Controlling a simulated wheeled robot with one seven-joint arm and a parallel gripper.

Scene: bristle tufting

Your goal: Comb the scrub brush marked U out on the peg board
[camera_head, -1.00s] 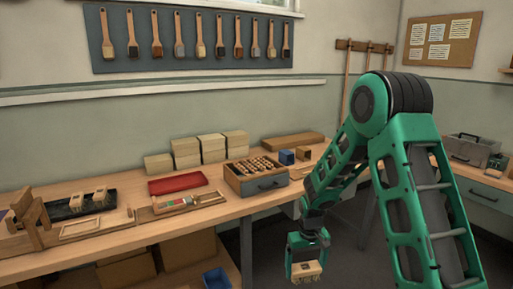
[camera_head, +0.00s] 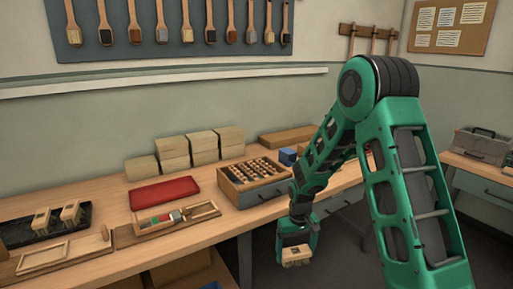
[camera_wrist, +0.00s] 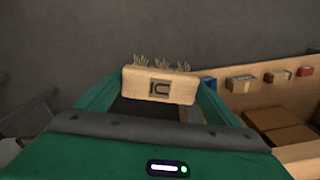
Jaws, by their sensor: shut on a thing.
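My gripper (camera_head: 298,246) hangs in front of the bench's front edge, over the floor, and is shut on a pale wooden scrub brush (camera_head: 296,257). In the wrist view the brush (camera_wrist: 158,86) shows a dark square mark, not clearly readable as U, and several thin splayed bristle tufts along its top. A wooden box with rows of peg-like round things and a drawer (camera_head: 262,195) stands on the bench, left of my gripper; I cannot tell whether it is the peg board. Two more tufted brush blocks (camera_head: 42,219) (camera_head: 71,212) sit on a black tray (camera_head: 20,236) at the left.
A red tray (camera_head: 164,193) and a wooden tray with coloured pieces (camera_head: 178,219) lie on the bench. Stacked pale blocks (camera_head: 203,140) and a blue box (camera_head: 287,156) stand behind. In the wrist view, boxes lie on a shelf (camera_wrist: 285,125) at the right.

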